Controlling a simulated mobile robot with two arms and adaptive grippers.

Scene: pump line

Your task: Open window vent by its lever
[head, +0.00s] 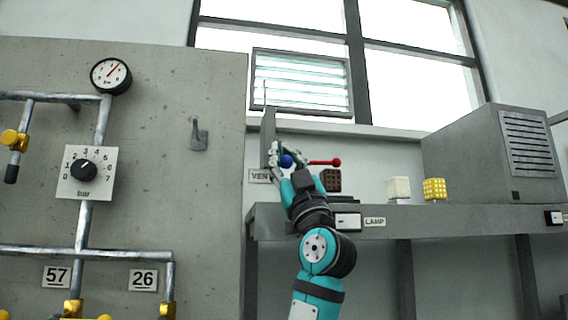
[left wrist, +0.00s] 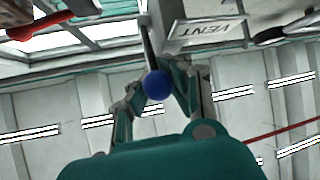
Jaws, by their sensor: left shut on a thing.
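The window vent (head: 300,82) is a framed set of pale glass slats low in the window; I cannot tell how far the slats are tilted. A VENT sign (head: 259,176) is beside the lever and also shows in the left wrist view (left wrist: 208,30). The vent lever has a blue ball knob (head: 287,161) on a thin rod, and this knob shows in the left wrist view (left wrist: 157,84). My left gripper (head: 284,156) is shut on the blue knob, its fingers on both sides. The fingers partly hide the knob in the head view. My right gripper is not in view.
A red-knobbed lever (head: 336,162) is close to the right of my left gripper. A brown block (head: 330,180), a white cube (head: 398,188) and a yellow cube (head: 434,189) are on the grey shelf. A grey cabinet (head: 490,155) is at right. Pipes and a dial panel (head: 102,183) are at left.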

